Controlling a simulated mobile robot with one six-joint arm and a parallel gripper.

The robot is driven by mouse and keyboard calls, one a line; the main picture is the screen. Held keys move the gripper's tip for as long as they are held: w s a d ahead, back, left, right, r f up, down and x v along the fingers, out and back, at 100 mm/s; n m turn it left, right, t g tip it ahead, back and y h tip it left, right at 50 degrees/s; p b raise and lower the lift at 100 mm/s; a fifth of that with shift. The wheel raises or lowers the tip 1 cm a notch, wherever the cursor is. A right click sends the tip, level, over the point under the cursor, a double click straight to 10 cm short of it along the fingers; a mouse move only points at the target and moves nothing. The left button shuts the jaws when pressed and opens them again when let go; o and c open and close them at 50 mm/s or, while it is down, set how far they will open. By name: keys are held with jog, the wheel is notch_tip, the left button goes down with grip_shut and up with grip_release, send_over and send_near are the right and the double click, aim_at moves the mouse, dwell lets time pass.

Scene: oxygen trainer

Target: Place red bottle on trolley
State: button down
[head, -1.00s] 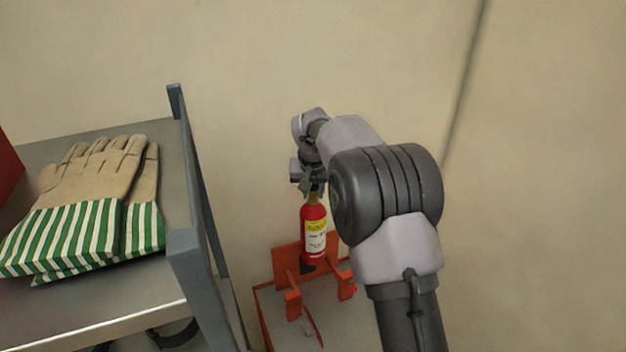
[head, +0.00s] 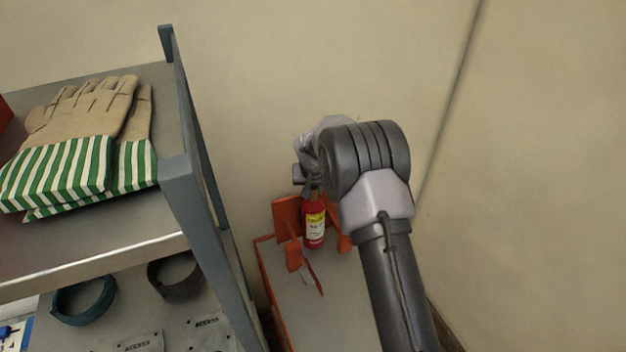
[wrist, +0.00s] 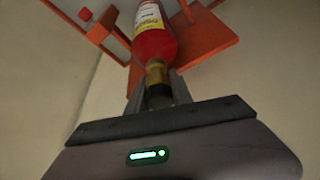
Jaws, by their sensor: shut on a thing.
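The red bottle (head: 313,222) has a yellow and white label and hangs roughly upright below my gripper (head: 311,190). My gripper is shut on the bottle's neck; the wrist view shows the brass-coloured neck between the fingers and the red body (wrist: 154,44) beyond. The bottle is at the orange holder (head: 287,222), between its arms in the head view; I cannot tell whether it touches the holder. The grey trolley (head: 180,185) stands to the left of the bottle. My arm hides part of the holder's right side.
Tan gloves with green-striped cuffs (head: 85,150) lie on the trolley's upper shelf. Dark rings (head: 84,300) and ACCESS plates (head: 140,341) are on the level below. The trolley's upright post and rail stand between its shelf and the bottle. A plain wall is behind.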

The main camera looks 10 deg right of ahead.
jog(key=shift+w+f, duration=0.1)
jog(key=shift+f, duration=0.4)
jog(key=c, duration=1.1)
grip_release()
jog(key=shift+c, duration=0.2)
